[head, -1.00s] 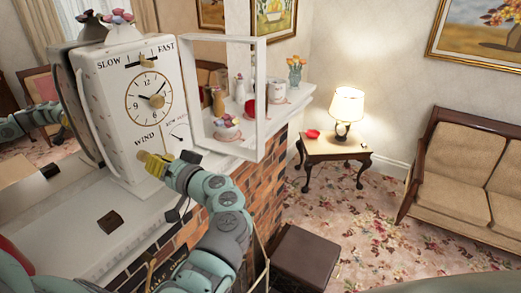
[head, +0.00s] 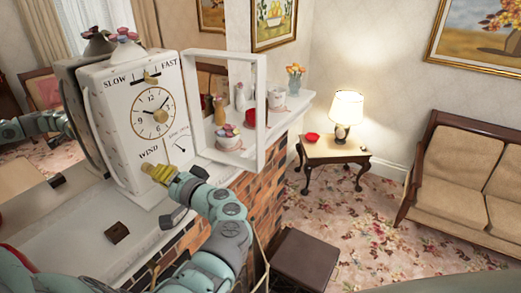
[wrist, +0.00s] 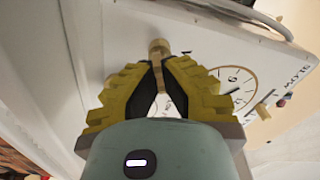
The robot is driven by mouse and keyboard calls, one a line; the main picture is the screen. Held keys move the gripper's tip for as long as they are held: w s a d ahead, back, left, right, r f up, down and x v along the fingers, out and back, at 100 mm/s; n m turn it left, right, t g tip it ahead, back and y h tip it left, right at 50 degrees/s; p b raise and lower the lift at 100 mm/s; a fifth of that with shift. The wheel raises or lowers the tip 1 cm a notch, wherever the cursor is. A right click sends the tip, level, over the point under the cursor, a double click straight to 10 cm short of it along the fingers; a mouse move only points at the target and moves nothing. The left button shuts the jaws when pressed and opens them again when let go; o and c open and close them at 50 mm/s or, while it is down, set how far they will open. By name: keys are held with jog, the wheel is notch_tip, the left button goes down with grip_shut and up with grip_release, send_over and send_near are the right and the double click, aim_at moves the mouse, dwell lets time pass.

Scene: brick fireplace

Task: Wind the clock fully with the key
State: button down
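The white mantel clock (head: 130,115) stands upright with its dial facing me and its framed glass door (head: 258,110) swung open to the right. The word WIND is on its lower face. My gripper (head: 160,173) is at the lower front of the clock, just below that word. In the wrist view, my gripper (wrist: 158,66) has its yellow fingers closed in around a small brass key (wrist: 158,48) at the clock face. The fingertips appear to touch the key's sides. In the head view the fingers hide the key.
The mantel shelf (head: 75,225) carries a small dark brown block (head: 117,232) in front of the clock. A flowered pot (head: 229,137) and several ornaments show behind the door glass. A mirror behind reflects my arm. A dark stool (head: 305,255) stands on the floor.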

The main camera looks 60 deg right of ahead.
jog(key=shift+r+m, duration=0.15)
jog(key=shift+m, duration=0.15)
jog(key=m+p, duration=0.2)
jog(key=shift+r+m, duration=0.1)
jog(key=shift+m, duration=0.2)
jog(key=shift+f+m+p, duration=0.2)
jog(key=shift+m+p, duration=0.4)
jog(key=shift+m, duration=0.3)
jog(key=shift+r+m+p, duration=0.15)
jog(key=shift+m+p, duration=0.15)
jog(key=shift+p, duration=0.1)
jog(key=shift+m+p, duration=0.7)
jog(key=shift+m, duration=0.3)
jog(key=shift+m+p, duration=0.35)
jog(key=shift+m, duration=0.65)
